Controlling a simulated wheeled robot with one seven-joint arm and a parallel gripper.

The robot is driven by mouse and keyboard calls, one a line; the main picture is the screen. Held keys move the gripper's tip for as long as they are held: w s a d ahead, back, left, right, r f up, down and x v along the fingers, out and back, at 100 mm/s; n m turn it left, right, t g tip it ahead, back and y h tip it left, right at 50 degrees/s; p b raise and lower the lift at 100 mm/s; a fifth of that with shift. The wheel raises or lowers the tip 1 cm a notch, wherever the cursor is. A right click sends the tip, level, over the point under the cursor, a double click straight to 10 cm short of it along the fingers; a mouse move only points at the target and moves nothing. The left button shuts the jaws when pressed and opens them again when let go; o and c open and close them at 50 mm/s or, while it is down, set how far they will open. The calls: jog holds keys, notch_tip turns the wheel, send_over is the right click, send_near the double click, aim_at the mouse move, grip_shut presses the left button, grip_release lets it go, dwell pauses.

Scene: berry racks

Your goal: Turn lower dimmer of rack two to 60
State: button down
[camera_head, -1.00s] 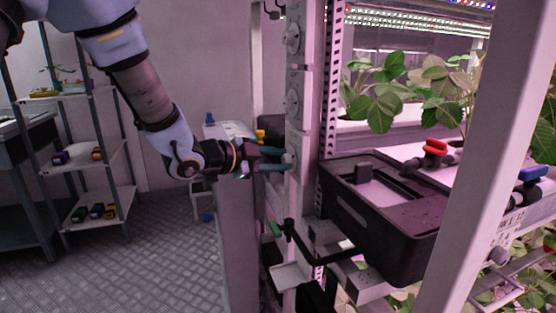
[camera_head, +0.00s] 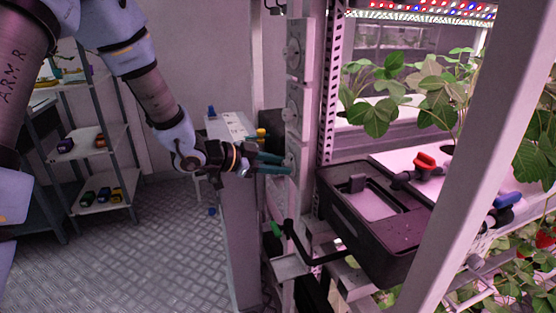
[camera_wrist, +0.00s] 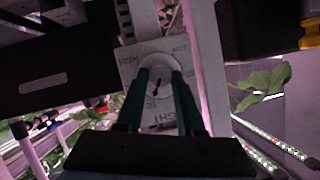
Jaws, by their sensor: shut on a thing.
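The lowest visible dimmer knob (camera_head: 289,160) sits on the white rack post, below two other round dials. My gripper (camera_head: 288,165), with teal fingers, reaches it from the left and is shut on it. In the wrist view, my gripper's fingers (camera_wrist: 162,76) stand on either side of the round white knob (camera_wrist: 157,68). The knob has a dark pointer mark. It sits on a pale dial plate (camera_wrist: 128,66) with printed markings, tilted and too small to read surely. The fingers cover part of the plate.
Above are a middle dial (camera_head: 294,103) and an upper dial (camera_head: 293,52). A black tank (camera_head: 350,215) and a red-handled valve (camera_head: 425,160) are to the right. A green-ended lever (camera_head: 277,229) is below.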

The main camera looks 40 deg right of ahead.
jog(key=c, duration=0.5)
grip_release()
jog(key=b+v, duration=0.1)
jog(key=v, duration=0.9)
jog(key=shift+w+a+r+b, duration=0.1)
jog(key=shift+a+r+b, duration=0.05)
jog(key=shift+a+b, duration=0.25)
